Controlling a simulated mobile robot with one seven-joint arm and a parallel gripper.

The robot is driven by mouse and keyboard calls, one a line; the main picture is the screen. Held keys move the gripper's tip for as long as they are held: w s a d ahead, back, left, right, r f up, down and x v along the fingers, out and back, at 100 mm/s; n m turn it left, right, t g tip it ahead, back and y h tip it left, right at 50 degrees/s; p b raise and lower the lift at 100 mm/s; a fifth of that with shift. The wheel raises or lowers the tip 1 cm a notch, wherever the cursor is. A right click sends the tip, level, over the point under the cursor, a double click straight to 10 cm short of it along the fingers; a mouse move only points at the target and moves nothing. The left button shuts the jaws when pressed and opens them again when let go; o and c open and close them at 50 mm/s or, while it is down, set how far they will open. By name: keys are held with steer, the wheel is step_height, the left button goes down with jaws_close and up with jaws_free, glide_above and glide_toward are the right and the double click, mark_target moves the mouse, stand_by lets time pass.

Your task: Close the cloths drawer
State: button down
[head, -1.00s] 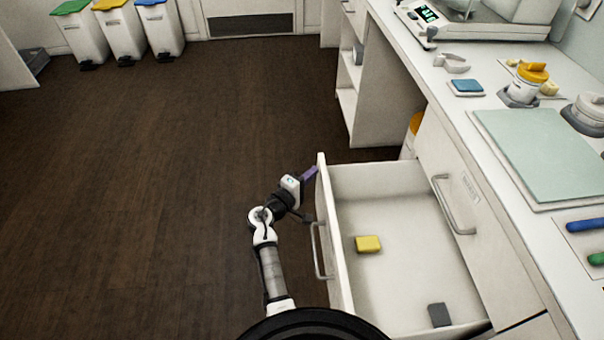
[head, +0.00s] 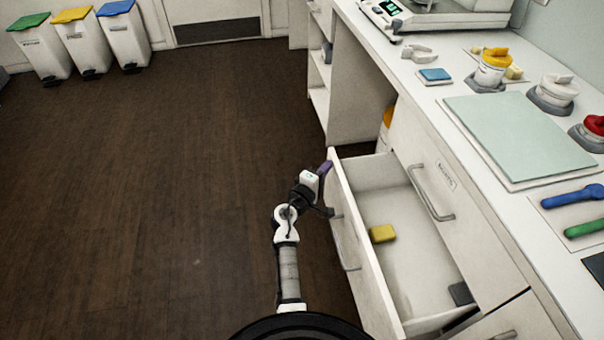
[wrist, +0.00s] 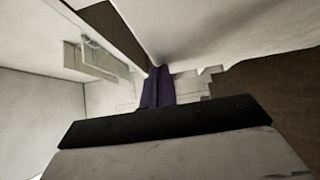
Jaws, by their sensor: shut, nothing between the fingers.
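A white drawer (head: 352,232) under the counter stands partly open, with a grey bar handle (head: 345,245) on its front. Inside lie a yellow folded piece (head: 382,233) and a dark grey piece (head: 460,293). My gripper (head: 325,168) is shut and empty, its purple fingers at the outer face of the drawer front near its far top corner. They look to be touching it. In the wrist view the purple fingers (wrist: 157,88) point at a pale panel; the exact contact is hard to see there.
A closed labelled drawer (head: 425,180) sits above the open one. The counter carries a pale green mat (head: 520,135), jars and blue and green tools. Dark floor (head: 150,200) to the left is clear, with lidded bins (head: 85,45) far back.

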steer(key=w+d, duration=0.3)
steer(key=d, duration=1.2)
steer(key=shift+d+b, duration=0.15)
steer(key=shift+b, duration=0.15)
